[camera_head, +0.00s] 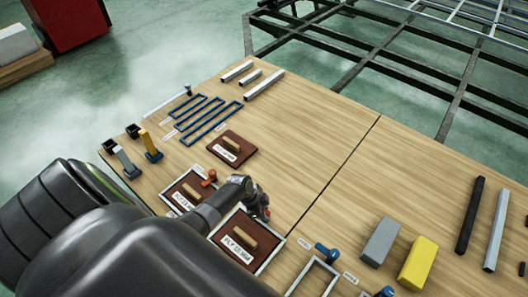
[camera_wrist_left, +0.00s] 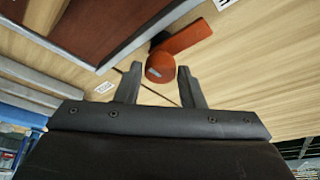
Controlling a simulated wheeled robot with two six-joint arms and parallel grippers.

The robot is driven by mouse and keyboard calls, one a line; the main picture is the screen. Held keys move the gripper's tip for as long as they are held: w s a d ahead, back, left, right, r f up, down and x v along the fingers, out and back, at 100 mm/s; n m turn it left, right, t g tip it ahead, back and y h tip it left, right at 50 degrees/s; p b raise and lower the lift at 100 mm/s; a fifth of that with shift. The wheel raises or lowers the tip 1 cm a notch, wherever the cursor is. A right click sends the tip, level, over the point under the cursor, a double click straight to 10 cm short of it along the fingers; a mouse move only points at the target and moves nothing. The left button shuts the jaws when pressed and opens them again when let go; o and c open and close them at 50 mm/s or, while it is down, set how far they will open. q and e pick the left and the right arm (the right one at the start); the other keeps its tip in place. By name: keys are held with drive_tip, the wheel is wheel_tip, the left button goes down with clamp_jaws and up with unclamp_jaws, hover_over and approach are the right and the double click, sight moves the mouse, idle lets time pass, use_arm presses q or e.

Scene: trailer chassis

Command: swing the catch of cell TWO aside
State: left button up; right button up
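Another orange catch (camera_head: 209,178) stands by a second framed cell (camera_head: 172,184). I cannot read which cell is TWO. My right gripper is not in view.
A loose brown panel (camera_head: 226,158) lies behind the cells. An empty frame (camera_head: 311,280) with a blue catch (camera_head: 327,250) is to the right. Grey (camera_head: 381,241) and yellow (camera_head: 417,262) blocks stand farther right. The bench middle is clear.

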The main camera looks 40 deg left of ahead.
use_arm(q)
drive_tip(key=o, duration=0.3)
drive_tip(key=p+v, duration=0.3)
drive_tip(key=v, duration=1.4)
drive_tip(key=shift+r+p, duration=0.15)
drive_tip(key=shift+p, duration=0.15)
drive_tip(key=shift+s+a, duration=0.1)
